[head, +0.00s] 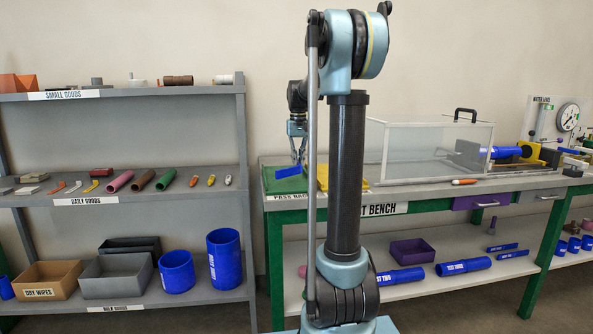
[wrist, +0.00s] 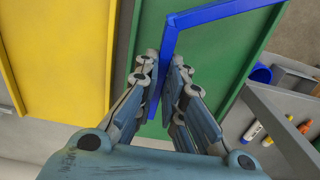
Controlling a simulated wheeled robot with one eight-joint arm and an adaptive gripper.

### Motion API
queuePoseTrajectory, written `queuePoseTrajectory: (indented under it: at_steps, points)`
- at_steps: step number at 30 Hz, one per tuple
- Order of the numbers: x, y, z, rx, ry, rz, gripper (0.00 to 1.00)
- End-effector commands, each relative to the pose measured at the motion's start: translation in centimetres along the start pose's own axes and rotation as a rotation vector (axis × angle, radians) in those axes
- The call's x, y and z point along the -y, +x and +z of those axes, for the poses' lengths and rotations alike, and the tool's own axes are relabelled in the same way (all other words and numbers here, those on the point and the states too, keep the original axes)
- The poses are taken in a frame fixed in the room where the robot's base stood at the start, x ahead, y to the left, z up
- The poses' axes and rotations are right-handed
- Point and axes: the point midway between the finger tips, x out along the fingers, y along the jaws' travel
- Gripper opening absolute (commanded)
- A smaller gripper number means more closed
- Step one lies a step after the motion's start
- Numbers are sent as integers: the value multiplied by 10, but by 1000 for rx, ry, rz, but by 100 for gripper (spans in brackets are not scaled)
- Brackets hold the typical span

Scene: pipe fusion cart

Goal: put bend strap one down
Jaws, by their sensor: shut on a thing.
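Bend strap one is a flat blue strap with a sharp corner. In the wrist view the strap (wrist: 212,12) runs up from between my fingers, then bends to the right. In the head view the blue strap (head: 288,172) shows below my gripper (head: 298,158), over the green tray (head: 285,187) at the bench's left end. My gripper (wrist: 165,62) is shut on one leg of the strap. The green tray (wrist: 205,60) lies beneath it in the wrist view. I cannot tell whether the strap touches the tray.
A yellow tray (wrist: 55,60) lies beside the green one. A clear guard box (head: 425,152) stands further right on the bench. A grey shelf (head: 120,190) with tools is left of the bench, across a gap.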

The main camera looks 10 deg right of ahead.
Motion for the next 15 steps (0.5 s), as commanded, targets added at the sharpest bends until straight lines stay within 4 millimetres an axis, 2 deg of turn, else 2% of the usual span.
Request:
queuePoseTrajectory:
  at_steps: [7, 15]
  points:
    - [-1, 32, 0, 0, 1, 0, 0]
    - [0, 35, 0, 0, 0, 0, 0]
